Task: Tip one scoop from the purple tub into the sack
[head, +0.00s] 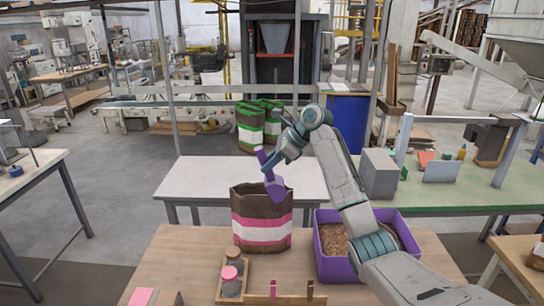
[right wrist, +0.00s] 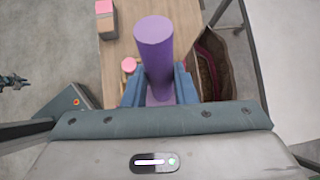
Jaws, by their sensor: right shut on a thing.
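My right gripper (head: 268,165) is shut on the handle of a purple scoop (head: 275,188). The scoop's head hangs low over the open mouth of the brown sack (head: 262,232), which has pink and white bands and stands upright on the wooden table. I cannot see whether the scoop holds pellets. In the right wrist view the purple handle (right wrist: 155,50) stands between the blue fingers, and the sack's open mouth (right wrist: 213,60) is to its right. The purple tub (head: 325,265), with brown pellets in it, is right of the sack, partly hidden by my right arm. My left gripper is out of view.
A pink block (head: 142,296) is at the front left. A white table (head: 215,178) and green-and-white sacks (head: 250,127) are behind. A grey box (head: 379,173) stands on the green bench.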

